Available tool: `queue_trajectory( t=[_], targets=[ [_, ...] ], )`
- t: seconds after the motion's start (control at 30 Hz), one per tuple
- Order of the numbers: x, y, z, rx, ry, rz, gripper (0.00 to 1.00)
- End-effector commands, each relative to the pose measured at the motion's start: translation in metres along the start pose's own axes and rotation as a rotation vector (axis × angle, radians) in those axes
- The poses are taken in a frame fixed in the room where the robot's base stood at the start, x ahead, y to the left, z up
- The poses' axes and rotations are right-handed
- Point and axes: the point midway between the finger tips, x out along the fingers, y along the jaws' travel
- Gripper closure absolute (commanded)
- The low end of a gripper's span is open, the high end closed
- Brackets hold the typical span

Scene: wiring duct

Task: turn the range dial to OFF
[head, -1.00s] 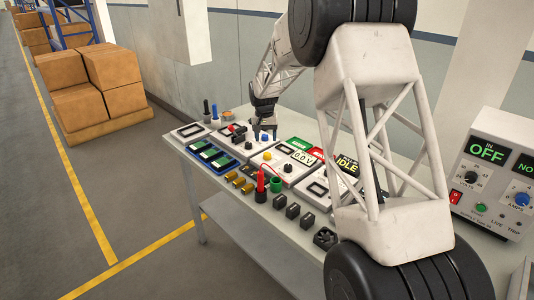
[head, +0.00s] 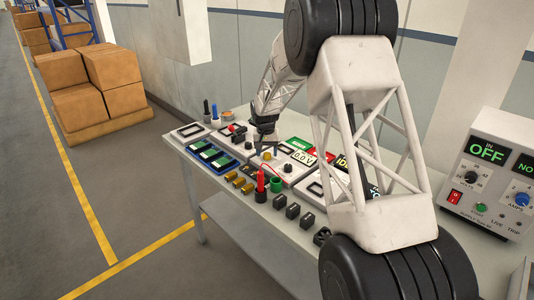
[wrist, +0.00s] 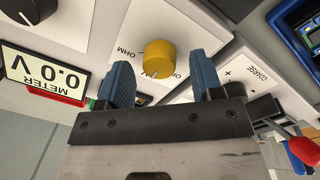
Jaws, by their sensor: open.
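The range dial is a round yellow knob (wrist: 160,57) on a white meter panel (wrist: 110,25) in the wrist view. A small light mark shows at the dial's lower edge. "OHM" is printed to its left; the other labels are partly hidden, and I cannot read OFF. The meter display (wrist: 42,77) reads 0.0 V. My gripper (wrist: 163,78) is open, with one blue finger on each side below the dial in the picture, apart from it and holding nothing. In the head view my gripper (head: 265,140) hangs over the panel near the yellow dial (head: 267,156).
A black knob (wrist: 28,8) is left of the dial, and a neighbouring panel marked COARSE (wrist: 245,75) is to the right. A red probe (head: 261,180) stands in front on the bench. A power supply (head: 490,175) reading OFF stands at the right.

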Motion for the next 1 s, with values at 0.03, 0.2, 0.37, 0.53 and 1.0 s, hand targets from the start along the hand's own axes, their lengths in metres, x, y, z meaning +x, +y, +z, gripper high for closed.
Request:
queue_trajectory(
  t=[0.03,0.2,0.37,0.53,1.0],
  targets=[
    [0.0028,0.0001,0.0,0.0,0.0,0.0,0.4],
    [0.007,0.0,-0.0001,0.0,0.0,0.0,0.4],
    [0.0071,0.0,-0.0001,0.0,0.001,0.0,0.4],
    [0.007,-0.0001,-0.0001,0.0,0.001,0.0,0.55],
    [0.0068,0.0,-0.0002,-0.013,0.001,0.0,0.89]
  ],
)
